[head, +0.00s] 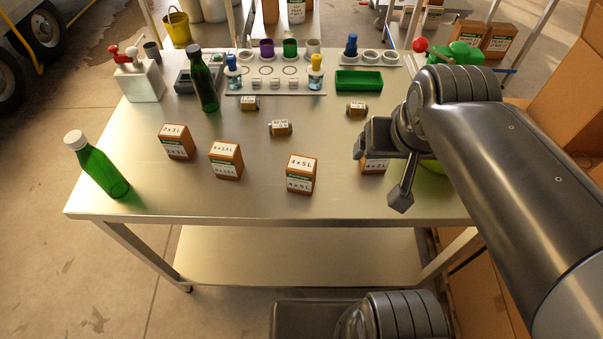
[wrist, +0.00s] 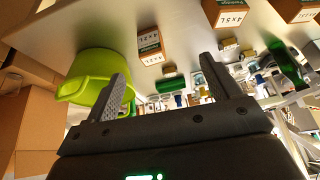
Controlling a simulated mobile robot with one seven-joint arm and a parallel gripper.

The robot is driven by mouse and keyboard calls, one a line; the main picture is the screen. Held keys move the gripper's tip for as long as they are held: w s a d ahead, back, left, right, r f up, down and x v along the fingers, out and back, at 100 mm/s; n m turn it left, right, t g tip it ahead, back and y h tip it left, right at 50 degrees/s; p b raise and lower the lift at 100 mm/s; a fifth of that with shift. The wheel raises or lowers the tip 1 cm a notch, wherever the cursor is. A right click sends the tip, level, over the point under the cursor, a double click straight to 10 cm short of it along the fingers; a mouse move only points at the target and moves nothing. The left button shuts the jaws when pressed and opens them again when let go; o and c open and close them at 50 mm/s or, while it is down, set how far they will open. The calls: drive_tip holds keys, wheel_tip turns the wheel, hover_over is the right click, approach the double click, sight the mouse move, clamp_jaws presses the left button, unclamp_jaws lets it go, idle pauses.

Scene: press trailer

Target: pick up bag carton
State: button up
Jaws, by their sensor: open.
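Several small brown cartons with white and green labels stand on the metal table. One reads 4x2L (head: 375,166), partly hidden by my gripper (head: 381,172); it also shows in the wrist view (wrist: 150,46). Others are the 4x5L carton (head: 301,174), a 10L-type carton (head: 226,160) and a 2x3L carton (head: 176,142). Which one is the bag carton I cannot tell. My gripper is open and empty, at the table's right side near the 4x2L carton. In the wrist view its fingers (wrist: 160,92) are apart, and that carton appears beyond the gap between them.
A lime-green tub (wrist: 98,65) stands beside the 4x2L carton, mostly hidden by my arm in the head view. Green bottles (head: 102,170) (head: 203,80) stand left and back-left. A rack of cups and small bottles (head: 275,86) and a green tray (head: 359,80) are at the back.

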drive_tip(key=w+a+f+m+g, duration=0.1)
drive_tip(key=w+a+f+g, duration=0.2)
drive_tip(key=w+a, duration=0.3)
drive_tip(key=m+g, duration=0.1)
drive_tip(key=g, duration=0.1)
hover_over(302, 174)
drive_tip(key=w, duration=0.2)
wheel_tip(302, 174, down, 5)
drive_tip(key=shift+w+f, duration=0.15)
wheel_tip(302, 174, down, 11)
drive_tip(key=shift+r, duration=0.15)
drive_tip(key=shift+c, duration=0.3)
drive_tip(key=c, duration=1)
drive_tip(key=shift+c, duration=0.4)
drive_tip(key=shift+r, duration=0.15)
